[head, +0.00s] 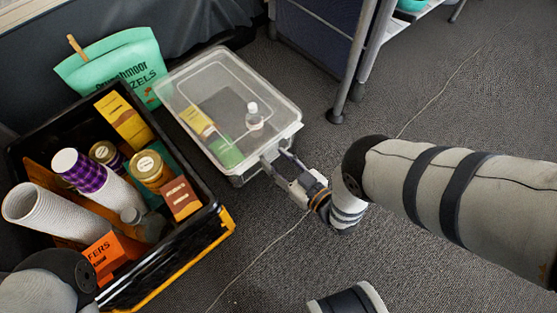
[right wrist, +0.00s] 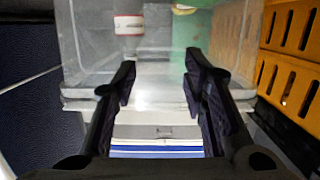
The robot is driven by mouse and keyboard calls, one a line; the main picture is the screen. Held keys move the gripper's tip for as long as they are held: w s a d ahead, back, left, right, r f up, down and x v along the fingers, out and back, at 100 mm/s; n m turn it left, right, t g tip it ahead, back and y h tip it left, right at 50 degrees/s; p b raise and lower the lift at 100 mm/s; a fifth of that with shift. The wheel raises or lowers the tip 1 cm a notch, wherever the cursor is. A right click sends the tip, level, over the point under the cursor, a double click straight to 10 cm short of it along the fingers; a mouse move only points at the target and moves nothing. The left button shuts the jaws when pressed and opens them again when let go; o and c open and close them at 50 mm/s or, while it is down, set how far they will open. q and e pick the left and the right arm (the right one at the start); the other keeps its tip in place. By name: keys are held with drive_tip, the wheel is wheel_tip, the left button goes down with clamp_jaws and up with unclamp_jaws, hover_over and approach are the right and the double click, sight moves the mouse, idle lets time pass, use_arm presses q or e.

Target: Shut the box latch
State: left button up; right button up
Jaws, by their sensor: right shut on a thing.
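The clear plastic box (head: 215,85) stands on the carpet with its translucent lid (head: 262,88) on top; it also shows in the right wrist view (right wrist: 85,60). A bottle, a yellow item and a green item show inside. My right gripper (head: 275,160) is at the box's near right side. In the right wrist view its two dark fingers (right wrist: 158,75) stand apart, with the pale grey box latch (right wrist: 160,131) showing between them; they hold the latch. The fingers partly hide the latch, and I cannot tell its exact angle. My left gripper is out of view.
A black and yellow crate (head: 222,226) full of cups, jars and packets stands left of the box; its yellow side (right wrist: 290,60) is close to my right fingers. A wheeled cart (head: 335,115) stands at the back.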

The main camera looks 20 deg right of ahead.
drive_tip(key=o, duration=1.1)
drive_tip(key=shift+w+a, duration=0.1)
drive_tip(key=v, duration=1.2)
